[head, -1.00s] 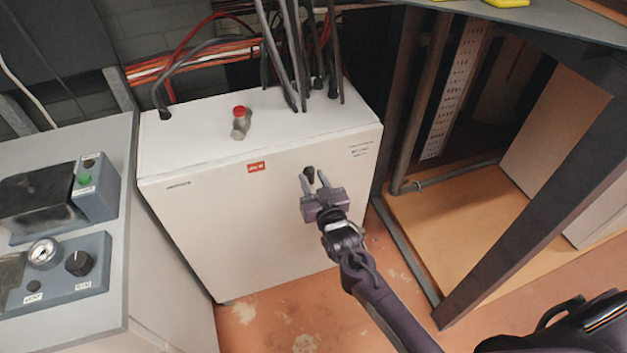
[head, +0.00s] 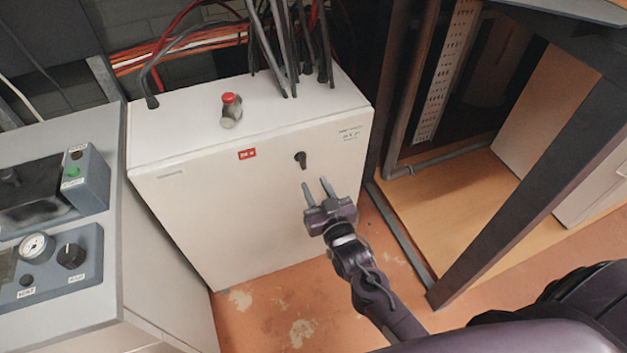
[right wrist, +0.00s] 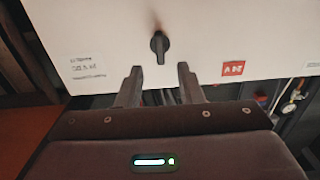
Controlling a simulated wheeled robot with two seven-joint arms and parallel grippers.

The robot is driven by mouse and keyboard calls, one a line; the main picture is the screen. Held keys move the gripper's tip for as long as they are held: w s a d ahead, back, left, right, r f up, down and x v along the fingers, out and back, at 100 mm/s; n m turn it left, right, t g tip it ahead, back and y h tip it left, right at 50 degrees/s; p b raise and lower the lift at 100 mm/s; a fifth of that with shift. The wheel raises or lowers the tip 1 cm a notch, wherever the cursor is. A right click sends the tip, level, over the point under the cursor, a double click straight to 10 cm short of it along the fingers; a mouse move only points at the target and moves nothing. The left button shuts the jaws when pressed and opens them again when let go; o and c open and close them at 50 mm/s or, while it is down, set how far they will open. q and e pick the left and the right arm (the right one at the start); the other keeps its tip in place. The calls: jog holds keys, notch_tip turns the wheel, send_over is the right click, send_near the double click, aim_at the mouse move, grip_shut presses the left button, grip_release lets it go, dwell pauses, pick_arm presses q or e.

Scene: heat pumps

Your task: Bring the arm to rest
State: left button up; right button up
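My right gripper (head: 318,190) is open and empty in front of the white cabinet (head: 215,205). In the head view its fingertips appear a little below the black knob (head: 300,160) on the cabinet's front. In the right wrist view the gripper (right wrist: 158,72) shows its two fingers spread apart with nothing between them. The knob (right wrist: 159,45) stands beyond the fingertips, apart from them. My left gripper is not in view.
A red button (head: 230,103) and several upright dark cables (head: 285,50) are on the cabinet top. A grey control console (head: 60,260) with a gauge stands at the left. A dark slanted post (head: 540,180) is at the right. Orange floor is clear below the cabinet.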

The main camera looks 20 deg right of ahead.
jog(key=s+d+f+n+g+p, duration=0.1)
jog(key=s+f+g, duration=0.45)
jog(key=f, duration=0.85)
jog(key=s+f+g+p, duration=0.1)
jog(key=s+f+g, duration=0.2)
jog(key=s+f, duration=0.75)
jog(key=s+d+f+g, duration=0.1)
jog(key=s+f+g, duration=0.1)
jog(key=s+f, duration=0.3)
jog(key=s+d+f+g+p, duration=0.1)
jog(key=s+f+g, duration=0.2)
jog(key=s, duration=0.9)
jog(key=s+d+f+n+g, duration=0.1)
jog(key=s+d+f+g, duration=0.1)
jog(key=s+f, duration=0.7)
jog(key=shift+g+h, duration=0.3)
jog(key=shift+g, duration=0.45)
jog(key=shift+d+f, duration=0.1)
